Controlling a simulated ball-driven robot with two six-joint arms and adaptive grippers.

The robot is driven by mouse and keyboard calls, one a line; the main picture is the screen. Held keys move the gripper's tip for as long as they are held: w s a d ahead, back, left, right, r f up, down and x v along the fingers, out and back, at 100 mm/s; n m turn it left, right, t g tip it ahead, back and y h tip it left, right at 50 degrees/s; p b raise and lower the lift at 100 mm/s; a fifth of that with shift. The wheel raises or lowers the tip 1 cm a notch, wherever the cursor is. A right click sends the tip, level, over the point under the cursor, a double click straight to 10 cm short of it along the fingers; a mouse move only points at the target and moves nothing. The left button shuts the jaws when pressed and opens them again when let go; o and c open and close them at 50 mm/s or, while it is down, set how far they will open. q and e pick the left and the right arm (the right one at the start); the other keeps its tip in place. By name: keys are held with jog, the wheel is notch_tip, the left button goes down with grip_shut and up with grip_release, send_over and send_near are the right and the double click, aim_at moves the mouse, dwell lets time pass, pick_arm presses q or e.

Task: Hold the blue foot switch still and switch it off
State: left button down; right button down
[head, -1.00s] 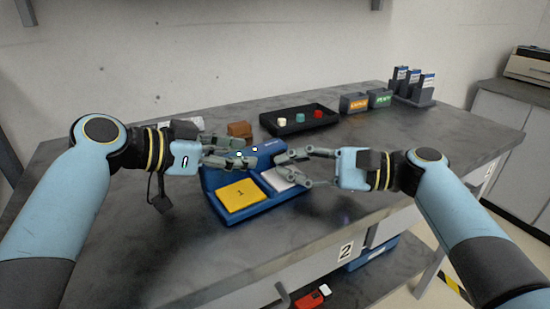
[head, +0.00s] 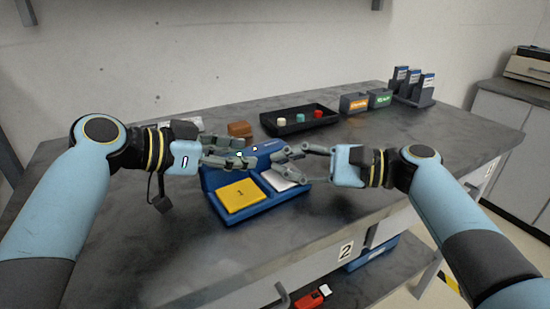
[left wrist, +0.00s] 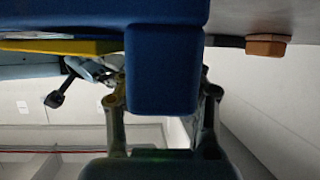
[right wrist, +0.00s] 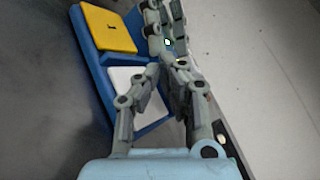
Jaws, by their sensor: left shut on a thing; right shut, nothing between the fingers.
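The blue foot switch (head: 268,148) lies on the grey table with a yellow pedal (head: 240,195) marked 1 and a white pedal (head: 284,180). Small lights glow on its rear housing. My left gripper (head: 247,160) is shut on that housing; the left wrist view shows the blue body (left wrist: 163,75) between its fingers. My right gripper (head: 281,156) is shut and empty at the housing's right part, above and behind the white pedal. In the right wrist view its fingertips (right wrist: 167,72) are close to the left fingers, which hide part of the housing.
Behind the switch are a brown block (head: 240,129) and a black tray (head: 300,120) with small coloured pieces. Two labelled bins (head: 367,101) and a rack (head: 412,88) stand at the back right. The table's front left is clear.

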jog(key=shift+w+a, duration=0.1)
jog(key=shift+w, duration=0.05)
dwell(0.5)
jog(key=shift+s+d, duration=0.5)
jog(key=shift+s, duration=0.05)
jog(key=shift+s+d, duration=1.65)
jog(key=shift+s, duration=0.25)
pick_arm(q)
jog(key=c, duration=0.8)
grip_release()
jog(key=shift+o, duration=0.2)
jog(key=shift+a, duration=0.1)
